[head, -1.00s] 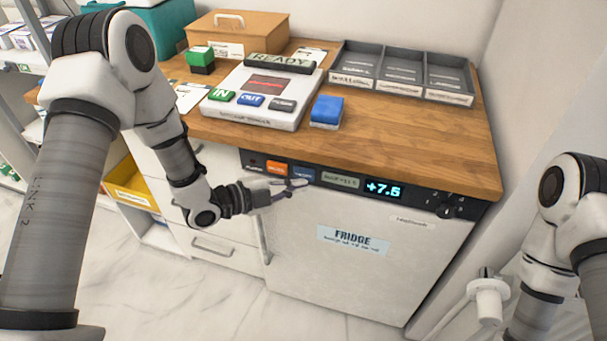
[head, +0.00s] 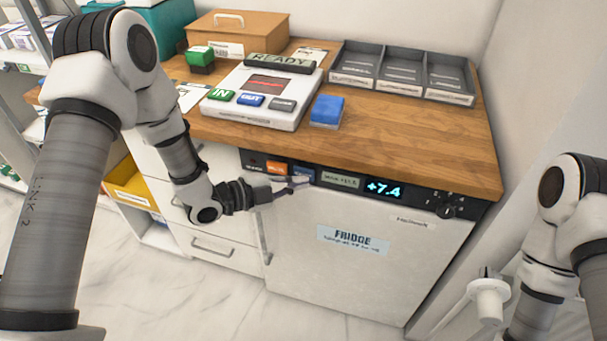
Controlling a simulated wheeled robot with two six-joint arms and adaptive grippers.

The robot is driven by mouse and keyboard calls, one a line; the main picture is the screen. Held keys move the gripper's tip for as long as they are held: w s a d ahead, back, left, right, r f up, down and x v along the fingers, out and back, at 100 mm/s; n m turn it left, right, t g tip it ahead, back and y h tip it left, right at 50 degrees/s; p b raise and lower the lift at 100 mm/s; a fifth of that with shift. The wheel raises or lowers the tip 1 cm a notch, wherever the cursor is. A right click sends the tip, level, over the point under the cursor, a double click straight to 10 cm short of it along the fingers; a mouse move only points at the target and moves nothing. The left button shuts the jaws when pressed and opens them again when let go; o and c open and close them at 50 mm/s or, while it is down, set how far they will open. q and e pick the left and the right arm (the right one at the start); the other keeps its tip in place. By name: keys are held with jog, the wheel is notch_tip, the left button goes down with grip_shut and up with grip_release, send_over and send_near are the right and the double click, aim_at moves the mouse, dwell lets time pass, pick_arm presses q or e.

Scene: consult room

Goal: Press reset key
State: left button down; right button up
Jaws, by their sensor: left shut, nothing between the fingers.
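The fridge (head: 355,270) stands under the wooden counter, with a dark control strip along its top edge.
On the counter (head: 420,135) are a white device (head: 262,110) with IN and OUT keys, a blue block (head: 327,109), a grey divided tray (head: 402,75) and a wooden box (head: 237,33). A drawer handle (head: 212,249) is below my left forearm.

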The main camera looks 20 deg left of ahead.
pick_arm(q)
jog(key=shift+w, duration=0.5)
dwell(0.5)
jog(key=shift+s, duration=0.9)
jog(key=s, duration=0.5)
jog(key=shift+a, duration=0.1)
dwell(0.7)
